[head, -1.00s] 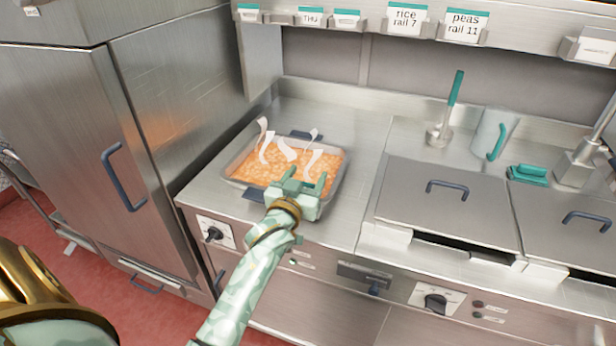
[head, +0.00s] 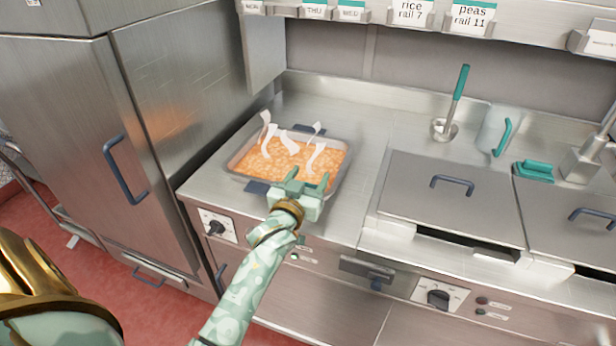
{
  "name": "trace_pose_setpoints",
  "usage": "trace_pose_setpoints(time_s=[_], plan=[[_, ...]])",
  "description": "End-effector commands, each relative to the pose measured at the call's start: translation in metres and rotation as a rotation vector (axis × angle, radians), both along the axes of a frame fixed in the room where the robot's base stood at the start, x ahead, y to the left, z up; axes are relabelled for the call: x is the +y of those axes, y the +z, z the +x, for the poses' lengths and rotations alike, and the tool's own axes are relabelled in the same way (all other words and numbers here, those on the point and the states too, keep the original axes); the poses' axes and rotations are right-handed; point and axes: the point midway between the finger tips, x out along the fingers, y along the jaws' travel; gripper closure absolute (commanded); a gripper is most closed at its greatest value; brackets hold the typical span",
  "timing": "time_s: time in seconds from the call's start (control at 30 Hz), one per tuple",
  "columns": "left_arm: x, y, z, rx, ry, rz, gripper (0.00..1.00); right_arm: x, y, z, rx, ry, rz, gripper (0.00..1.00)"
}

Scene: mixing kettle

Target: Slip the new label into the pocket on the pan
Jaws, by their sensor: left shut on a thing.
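The pan (head: 238,172) is a grey rectangular tray of orange food on the steel counter, with dark blue handles at its back and front. White curled wisps rise over the food. My left gripper (head: 306,182) is at the pan's front right edge, with its pale green fingers over the near rim. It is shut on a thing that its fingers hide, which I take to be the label. The gripper and wrist cover part of the pan's front. I cannot make out the pocket. My right gripper is not in view.
Lidded wells (head: 450,195) stand to the right, with a ladle (head: 452,110), a jug (head: 492,130) and a green brush (head: 534,171) behind. A shelf edge above carries tags such as the rice tag (head: 410,12). A steel cabinet (head: 185,90) stands left. The counter right of the pan is clear.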

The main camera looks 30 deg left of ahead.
Motion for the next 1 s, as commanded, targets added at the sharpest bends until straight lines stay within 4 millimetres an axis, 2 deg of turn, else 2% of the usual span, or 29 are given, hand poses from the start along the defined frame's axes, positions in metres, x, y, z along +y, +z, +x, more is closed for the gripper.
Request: trace_pose_setpoints(time_s=[0.27, 1.0], plan=[[0.0, -0.003, 0.0, 0.001, 0.0, 0.0, 0.62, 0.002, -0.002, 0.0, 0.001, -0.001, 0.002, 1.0], [0.0, -0.027, 0.0, 0.002, 0.0, 0.0, 0.62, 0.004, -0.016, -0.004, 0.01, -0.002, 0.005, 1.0]])
